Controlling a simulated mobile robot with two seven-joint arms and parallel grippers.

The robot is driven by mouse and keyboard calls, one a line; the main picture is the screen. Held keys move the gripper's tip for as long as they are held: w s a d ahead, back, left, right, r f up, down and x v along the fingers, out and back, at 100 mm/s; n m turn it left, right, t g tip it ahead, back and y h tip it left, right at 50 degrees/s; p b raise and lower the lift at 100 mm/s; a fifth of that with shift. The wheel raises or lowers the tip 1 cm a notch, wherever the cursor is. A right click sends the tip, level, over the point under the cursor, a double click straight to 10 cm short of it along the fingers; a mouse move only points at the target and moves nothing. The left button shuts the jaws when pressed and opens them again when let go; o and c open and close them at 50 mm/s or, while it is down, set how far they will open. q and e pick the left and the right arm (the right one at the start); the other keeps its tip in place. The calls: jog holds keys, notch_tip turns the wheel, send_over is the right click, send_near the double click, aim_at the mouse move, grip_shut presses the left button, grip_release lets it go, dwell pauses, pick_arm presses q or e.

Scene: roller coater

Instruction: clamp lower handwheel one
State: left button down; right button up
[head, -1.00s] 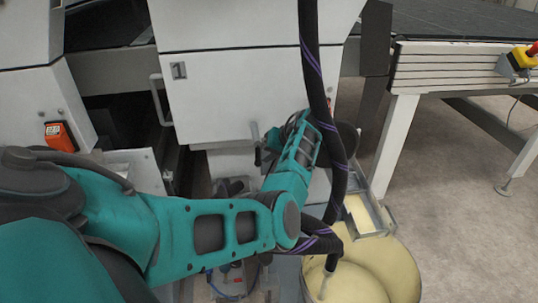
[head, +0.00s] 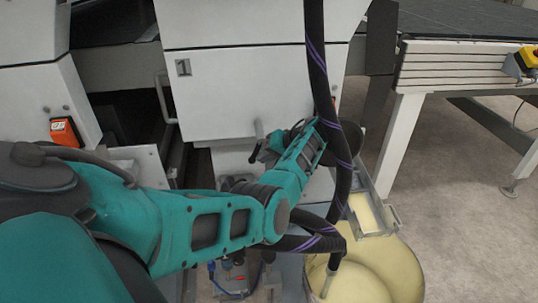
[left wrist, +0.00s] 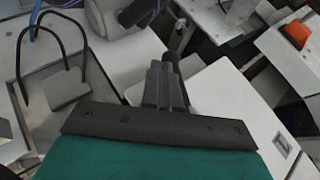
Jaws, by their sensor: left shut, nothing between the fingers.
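My left gripper (left wrist: 161,70) shows in the left wrist view with its dark stepped fingers together and nothing between them. Just beyond the fingertips are a dark rod (left wrist: 178,38) and a black handle-like part (left wrist: 138,12) beside a grey round housing (left wrist: 104,16). I cannot tell which of these belongs to lower handwheel one. In the head view the left gripper (head: 257,152) is small and dark, close to the front of the white machine, near a light grey rod (head: 259,129). My teal arm and the black hose hide much of this area. My right gripper is not in view.
The white machine panel (head: 235,85) has a grab handle (head: 161,98) and an orange switch (head: 64,132) to its left. A bucket of cream-coloured material (head: 375,275) stands at the lower right. A conveyor table (head: 440,67) is at the right; the floor below is clear.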

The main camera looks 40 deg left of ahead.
pick_arm(q)
jog(key=shift+s+a+m+g+y, duration=0.3)
jog(key=shift+s+a+g+y, duration=0.2)
jog(key=shift+s, duration=0.15)
jog(key=shift+s+a, duration=0.1)
dwell(1.4)
jog(key=p+v, duration=0.1)
jog(key=v, duration=0.6)
jog(key=shift+d+r+p, duration=0.2)
jog(key=shift+d+p, duration=0.05)
jog(key=shift+p, duration=0.15)
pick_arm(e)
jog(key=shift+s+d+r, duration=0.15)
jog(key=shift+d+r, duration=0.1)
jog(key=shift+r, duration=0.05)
